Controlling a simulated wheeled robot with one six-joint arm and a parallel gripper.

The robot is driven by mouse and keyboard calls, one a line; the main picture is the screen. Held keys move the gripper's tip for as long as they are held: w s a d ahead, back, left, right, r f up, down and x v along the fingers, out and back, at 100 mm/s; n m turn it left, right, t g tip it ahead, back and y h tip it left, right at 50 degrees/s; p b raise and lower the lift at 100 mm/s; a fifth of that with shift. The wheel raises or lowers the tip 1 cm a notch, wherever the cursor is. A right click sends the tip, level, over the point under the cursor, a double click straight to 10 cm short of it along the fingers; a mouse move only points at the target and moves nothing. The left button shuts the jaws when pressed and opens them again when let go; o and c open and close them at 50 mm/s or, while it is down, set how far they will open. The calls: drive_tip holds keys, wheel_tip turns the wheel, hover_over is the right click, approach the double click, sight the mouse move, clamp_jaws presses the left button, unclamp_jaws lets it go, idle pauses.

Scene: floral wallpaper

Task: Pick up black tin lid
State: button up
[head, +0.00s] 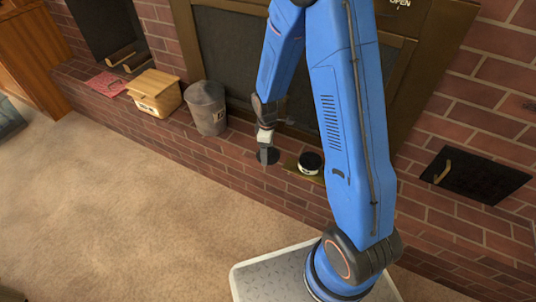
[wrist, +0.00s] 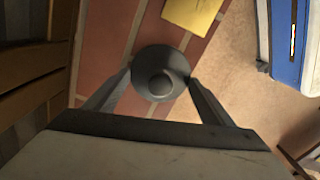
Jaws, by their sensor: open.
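The black tin lid (wrist: 160,60) is a dark grey disc with a round knob in its middle, seen from above in the wrist view. It lies on the red brick hearth. My gripper (wrist: 159,78) is open, with one finger at each side of the lid near its rim. I cannot tell whether the fingers touch it. In the head view the lid (head: 268,156) shows as a dark disc right at the tips of my gripper (head: 266,150), at the hearth's edge.
A black tin with a white label (head: 310,163) stands right of my gripper, by a yellowish plate (head: 291,166). A grey bucket (head: 206,108) and a wooden box (head: 155,92) stand to the left on the hearth. The carpet (head: 130,210) in front is clear.

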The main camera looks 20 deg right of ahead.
drive_tip(key=c, duration=1.2)
drive_tip(key=shift+c, duration=0.2)
